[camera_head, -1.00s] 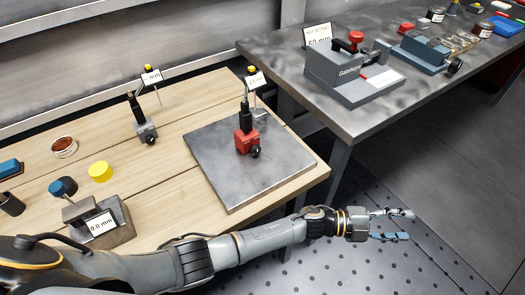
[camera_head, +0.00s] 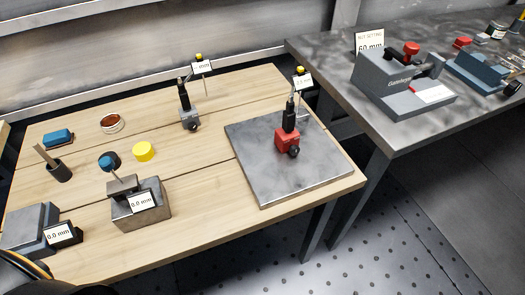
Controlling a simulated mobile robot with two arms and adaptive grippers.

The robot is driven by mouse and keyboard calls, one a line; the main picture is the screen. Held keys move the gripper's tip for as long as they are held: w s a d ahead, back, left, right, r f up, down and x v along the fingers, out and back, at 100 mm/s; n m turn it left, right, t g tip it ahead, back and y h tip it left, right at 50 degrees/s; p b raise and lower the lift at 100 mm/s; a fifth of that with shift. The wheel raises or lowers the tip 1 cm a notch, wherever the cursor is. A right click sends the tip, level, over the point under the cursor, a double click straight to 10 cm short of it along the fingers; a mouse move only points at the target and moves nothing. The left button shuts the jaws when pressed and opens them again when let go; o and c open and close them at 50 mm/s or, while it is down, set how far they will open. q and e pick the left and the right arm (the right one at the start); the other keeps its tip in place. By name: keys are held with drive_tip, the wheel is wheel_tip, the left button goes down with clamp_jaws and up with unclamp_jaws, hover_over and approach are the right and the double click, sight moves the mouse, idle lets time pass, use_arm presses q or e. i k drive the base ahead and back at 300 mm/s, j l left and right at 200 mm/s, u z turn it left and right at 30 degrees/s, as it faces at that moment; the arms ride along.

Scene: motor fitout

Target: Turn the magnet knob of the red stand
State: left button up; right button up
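The red stand (camera_head: 287,138) stands upright on a grey metal plate (camera_head: 325,180) at the right end of the wooden table. Its black magnet knob (camera_head: 294,152) is on the front lower face of the red base. A black indicator on a post (camera_head: 289,112) rises from the base. A tag with a yellow top stands just behind it. Neither of my grippers is in view. Only a dark curved piece of my arm shows at the bottom left corner.
A similar grey stand (camera_head: 189,118) is further left. A block with a 0.0 mm label (camera_head: 140,205), a yellow cylinder (camera_head: 143,151), a copper-coloured ring (camera_head: 111,123) and a cup (camera_head: 59,171) are on the wooden table. A metal bench (camera_head: 335,90) with a grey fixture (camera_head: 400,88) stands at right.

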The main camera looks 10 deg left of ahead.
sight(294, 150)
drive_tip(key=i+l+u, duration=0.1)
drive_tip(key=u, duration=0.3)
drive_tip(key=l+u, duration=0.25)
drive_tip(key=u, duration=0.15)
drive_tip(key=i+l+u, duration=0.1)
drive_tip(key=l+u, duration=0.15)
drive_tip(key=u, duration=0.15)
drive_tip(key=l+u, duration=0.2)
drive_tip(key=u, duration=0.2)
drive_tip(key=l+u, duration=0.25)
drive_tip(key=u, duration=0.2)
